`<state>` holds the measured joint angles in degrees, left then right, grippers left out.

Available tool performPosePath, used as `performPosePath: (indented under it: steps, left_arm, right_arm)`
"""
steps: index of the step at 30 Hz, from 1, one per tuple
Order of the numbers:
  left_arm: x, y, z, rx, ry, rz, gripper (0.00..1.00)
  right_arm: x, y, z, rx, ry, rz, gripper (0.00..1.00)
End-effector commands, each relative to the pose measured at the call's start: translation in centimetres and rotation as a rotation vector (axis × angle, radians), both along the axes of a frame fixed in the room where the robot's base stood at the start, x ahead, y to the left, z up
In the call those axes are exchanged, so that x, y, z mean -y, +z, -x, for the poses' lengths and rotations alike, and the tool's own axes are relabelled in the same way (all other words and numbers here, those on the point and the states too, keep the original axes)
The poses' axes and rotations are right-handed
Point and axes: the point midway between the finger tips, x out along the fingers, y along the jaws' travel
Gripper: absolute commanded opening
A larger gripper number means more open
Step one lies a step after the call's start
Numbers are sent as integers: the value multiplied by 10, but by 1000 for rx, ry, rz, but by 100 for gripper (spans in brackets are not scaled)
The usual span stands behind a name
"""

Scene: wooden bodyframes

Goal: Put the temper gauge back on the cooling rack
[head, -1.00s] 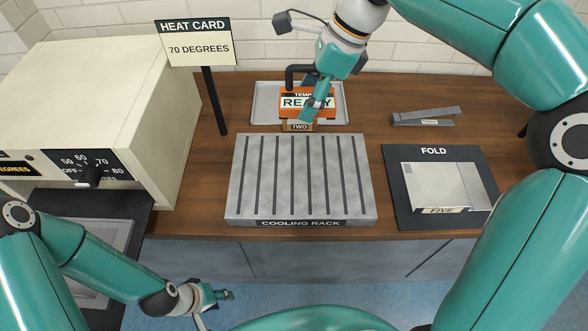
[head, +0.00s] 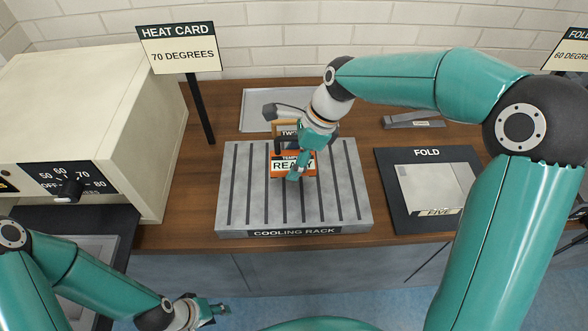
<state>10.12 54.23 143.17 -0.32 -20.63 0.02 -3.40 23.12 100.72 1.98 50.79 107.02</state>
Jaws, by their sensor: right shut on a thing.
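The temper gauge (head: 281,165) is an orange block with a white READY face. It is over the far middle part of the grey slotted cooling rack (head: 240,215); I cannot tell whether it touches the rack. My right gripper (head: 297,168) is shut on the gauge from above and covers part of its right side. My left gripper (head: 219,308) hangs low at the front, below the counter edge and away from the rack; its jaws are too small to read.
A tag marked TWO (head: 287,132) shows just behind the gauge. A pale tray (head: 252,118) lies behind the rack. The FOLD board (head: 393,215) is to the right, a stapler-like tool (head: 414,119) behind it. The HEAT CARD sign (head: 179,47) and cream oven (head: 95,100) stand left.

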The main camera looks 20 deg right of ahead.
Motion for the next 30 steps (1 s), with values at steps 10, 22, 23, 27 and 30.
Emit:
performPosePath:
  steps: [10,22,23,27,30]
  left_arm:
    - [0,-2,0,0,0,0,40]
    - [0,-3,0,0,0,0,40]
    - [0,-3,0,0,0,0,40]
    - [0,-3,0,0,0,0,40]
    - [0,-3,0,0,0,0,40]
  right_arm:
    - [0,-39,0,-1,-1,-1,17]
    - [0,-41,0,-1,1,0,75]
    - [0,-41,0,-1,1,0,80]
    - [0,-41,0,-1,1,0,87]
    - [0,-41,0,-1,1,0,87]
